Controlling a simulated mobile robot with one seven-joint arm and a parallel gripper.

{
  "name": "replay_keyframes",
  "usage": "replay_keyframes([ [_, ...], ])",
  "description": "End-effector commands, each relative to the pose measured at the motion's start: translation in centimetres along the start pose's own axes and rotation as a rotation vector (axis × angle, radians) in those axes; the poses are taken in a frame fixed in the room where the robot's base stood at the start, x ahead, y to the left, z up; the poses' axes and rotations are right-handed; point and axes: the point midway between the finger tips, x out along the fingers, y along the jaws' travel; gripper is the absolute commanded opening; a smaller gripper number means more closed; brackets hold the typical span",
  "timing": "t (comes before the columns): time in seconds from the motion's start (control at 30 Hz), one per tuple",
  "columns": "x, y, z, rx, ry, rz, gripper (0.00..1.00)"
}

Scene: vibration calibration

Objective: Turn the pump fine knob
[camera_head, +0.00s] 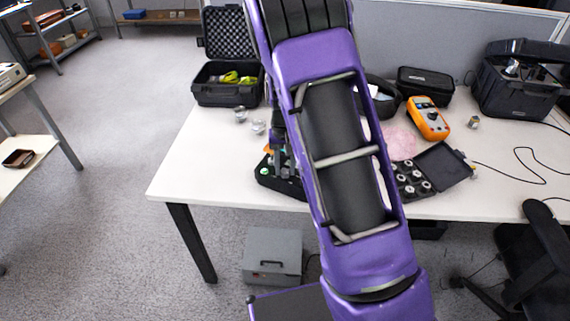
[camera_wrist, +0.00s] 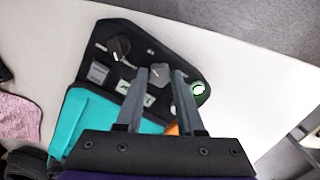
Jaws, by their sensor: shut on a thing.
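The pump (camera_wrist: 88,122), a black-panelled unit with a teal side, lies below my gripper in the wrist view. In the head view the pump (camera_head: 270,181) is at the table's front edge, partly hidden by my arm. My gripper (camera_wrist: 161,73) is shut on the small grey fine knob (camera_wrist: 160,74), which sits between the fingertips. In the head view my gripper (camera_head: 284,166) points down over the panel. A larger black knob (camera_wrist: 119,46) is to the left, and a green-ringed button (camera_wrist: 198,89) is to the right. A small display (camera_wrist: 133,96) is partly behind the left finger.
The white table (camera_head: 178,168) has an open black case (camera_head: 227,92) behind the pump. Small metal parts (camera_head: 240,115) stand near it. An orange meter (camera_head: 427,118), a pink cloth (camera_head: 400,144) and an open box of parts (camera_head: 440,168) are right of my arm. The left table corner is clear.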

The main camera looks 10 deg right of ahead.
Motion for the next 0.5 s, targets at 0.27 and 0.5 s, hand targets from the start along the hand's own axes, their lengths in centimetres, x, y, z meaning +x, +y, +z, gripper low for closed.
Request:
replay_keyframes([
  [0.27, -0.05, 0.01, 0.00, 0.082, 0.000, 0.000, 0.00],
  [0.5, -0.01, 0.01, -0.01, 0.098, 0.000, 0.000, 0.00],
])
